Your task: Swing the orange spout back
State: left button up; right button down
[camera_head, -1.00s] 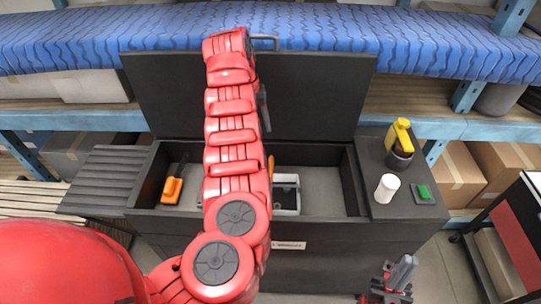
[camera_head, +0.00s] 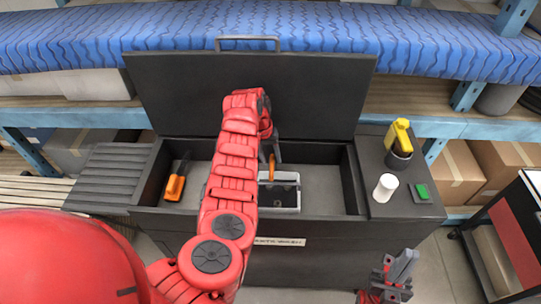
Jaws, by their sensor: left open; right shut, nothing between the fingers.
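The orange spout (camera_head: 271,167) is a thin upright piece at the grey box (camera_head: 285,196) inside the open dark parts-wash bin (camera_head: 325,190). My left gripper (camera_head: 274,152) is open, in front of the raised lid and close to the top of the spout in the picture. I cannot tell whether it touches the spout. My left arm hides part of the bin and the box's left side. My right gripper (camera_head: 401,270) is shut and empty, low in front of the bin's right side.
The raised lid (camera_head: 180,95) with its handle (camera_head: 247,40) stands behind the bin. An orange tool (camera_head: 175,186) lies in the bin's left part. A yellow-topped can (camera_head: 400,150), a white cylinder (camera_head: 386,187) and a green-topped block (camera_head: 421,192) stand on the right ledge.

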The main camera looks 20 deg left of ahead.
pick_arm(q)
jog(key=shift+c, duration=0.3)
grip_shut()
dwell(1.2)
